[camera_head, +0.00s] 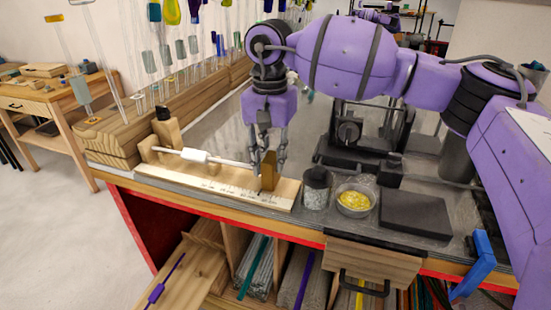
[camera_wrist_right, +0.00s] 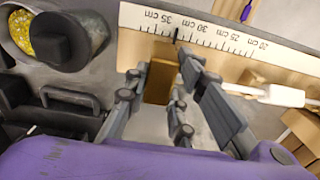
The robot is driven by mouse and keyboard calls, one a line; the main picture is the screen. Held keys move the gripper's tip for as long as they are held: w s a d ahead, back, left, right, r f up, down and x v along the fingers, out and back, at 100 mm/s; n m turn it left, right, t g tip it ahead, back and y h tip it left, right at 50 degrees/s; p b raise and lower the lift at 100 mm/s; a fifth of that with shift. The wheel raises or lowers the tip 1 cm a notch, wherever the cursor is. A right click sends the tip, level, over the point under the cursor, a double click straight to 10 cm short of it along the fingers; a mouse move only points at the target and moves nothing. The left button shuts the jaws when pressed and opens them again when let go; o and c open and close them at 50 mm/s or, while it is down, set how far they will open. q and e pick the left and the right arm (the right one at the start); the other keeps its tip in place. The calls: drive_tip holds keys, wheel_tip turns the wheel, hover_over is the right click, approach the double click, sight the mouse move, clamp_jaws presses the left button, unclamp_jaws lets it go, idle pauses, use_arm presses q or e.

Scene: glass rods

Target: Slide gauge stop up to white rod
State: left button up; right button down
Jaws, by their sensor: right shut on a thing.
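The white rod (camera_head: 225,162) lies lengthwise along the wooden gauge board (camera_head: 215,190), with a thicker white part left of its middle. In the wrist view the rod (camera_wrist_right: 283,95) comes in from the right, its near end by a finger. The gauge stop is an upright brown wooden block (camera_head: 269,172) near the board's right end. It also shows in the wrist view (camera_wrist_right: 160,78). My right gripper (camera_head: 268,158) reaches down from above and is shut on the stop. A finger partly hides the gap between stop and rod end. My left gripper is not in view.
A grey cup (camera_head: 317,188) and a glass dish of yellow bits (camera_head: 355,200) stand just right of the board. A dark flat block (camera_head: 415,215) lies further right. A wooden rack (camera_head: 115,140) with upright glass rods stands behind left. The bench's front edge runs close by the board.

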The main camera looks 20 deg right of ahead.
sight(270, 157)
drive_tip(key=c, duration=1.8)
unclamp_jaws()
drive_tip(key=shift+a, duration=0.1)
drive_tip(key=shift+o, duration=0.2)
wheel_tip(270, 157, up, 12)
